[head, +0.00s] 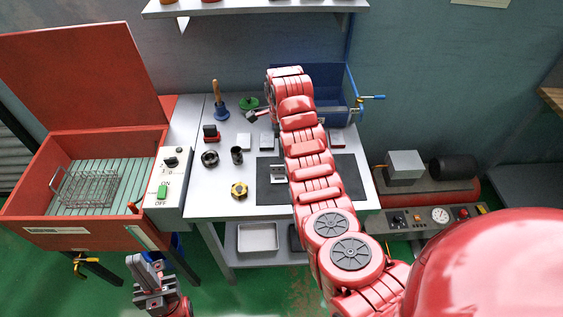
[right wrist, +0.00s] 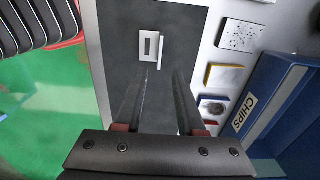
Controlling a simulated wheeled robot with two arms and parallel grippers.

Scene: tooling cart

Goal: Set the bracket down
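The bracket (head: 278,174) is a small light-grey metal piece on the dark mat (head: 267,194) on the workbench. In the right wrist view the bracket (right wrist: 150,47) shows a plate with a slot and a raised flange along one side. My right gripper (right wrist: 162,75) has its two fingers apart, with bare mat showing between them. The bracket shows just beyond the fingertips, not between them. In the head view my right arm hides this gripper. My left gripper (head: 148,270) is low at the left, in front of the bench; I cannot tell its finger gap.
Small coloured pads lie behind the mat, including a yellow one (right wrist: 223,75). The blue chips bin (right wrist: 275,100) stands at the back. A brass nut (head: 239,190) and dark rings sit left of the mat. An open red washer (head: 85,215) stands further left.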

